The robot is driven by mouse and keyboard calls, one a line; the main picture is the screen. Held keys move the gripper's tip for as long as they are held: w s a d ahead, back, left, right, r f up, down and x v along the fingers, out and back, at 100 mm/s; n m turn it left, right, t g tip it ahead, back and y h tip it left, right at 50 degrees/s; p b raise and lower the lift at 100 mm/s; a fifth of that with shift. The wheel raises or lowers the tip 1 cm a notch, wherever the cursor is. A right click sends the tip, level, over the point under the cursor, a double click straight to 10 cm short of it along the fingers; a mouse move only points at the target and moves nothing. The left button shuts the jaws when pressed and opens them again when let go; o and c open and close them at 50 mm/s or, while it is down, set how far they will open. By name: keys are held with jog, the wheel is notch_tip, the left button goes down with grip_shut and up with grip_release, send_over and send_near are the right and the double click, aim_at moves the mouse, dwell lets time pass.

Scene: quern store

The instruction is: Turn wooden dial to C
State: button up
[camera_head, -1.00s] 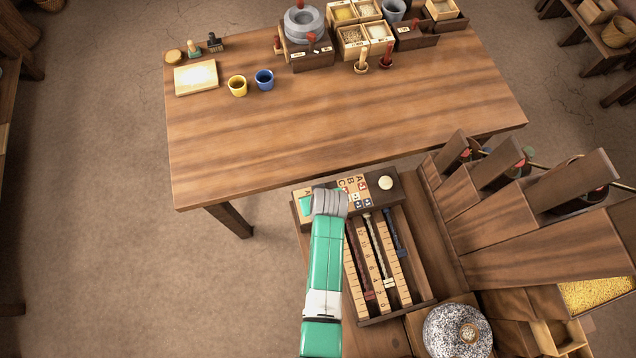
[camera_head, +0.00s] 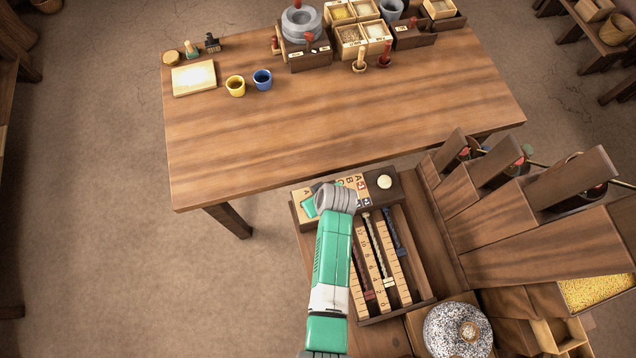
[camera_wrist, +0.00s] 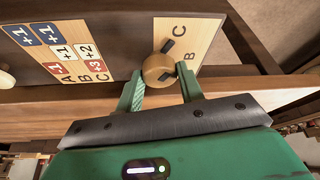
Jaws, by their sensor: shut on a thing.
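The wooden dial (camera_wrist: 158,70) is a round, light-brown knob on a pale plate (camera_wrist: 201,31) in the wrist view. Letters C and B are printed to its right. A dark pointer mark shows at its upper edge, leaning roughly toward the C; another dark mark lies on the knob. My gripper (camera_wrist: 160,79) is shut on the knob, one green finger on each side. In the head view my green hand (camera_head: 308,207) is over the left end of the dark box, hiding the dial; an A shows on the plate there.
A panel with coloured number tiles (camera_wrist: 62,48) lies left of the dial. In the head view, a slider rack (camera_head: 388,285) is in front of the box, tall wooden dividers (camera_head: 484,200) stand to the right, and the big table (camera_head: 345,125) is behind.

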jog(key=o, duration=1)
jog(key=p+v, duration=0.2)
jog(key=v, duration=0.5)
jog(key=shift+s+d+r, duration=0.1)
jog(key=shift+r, duration=0.2)
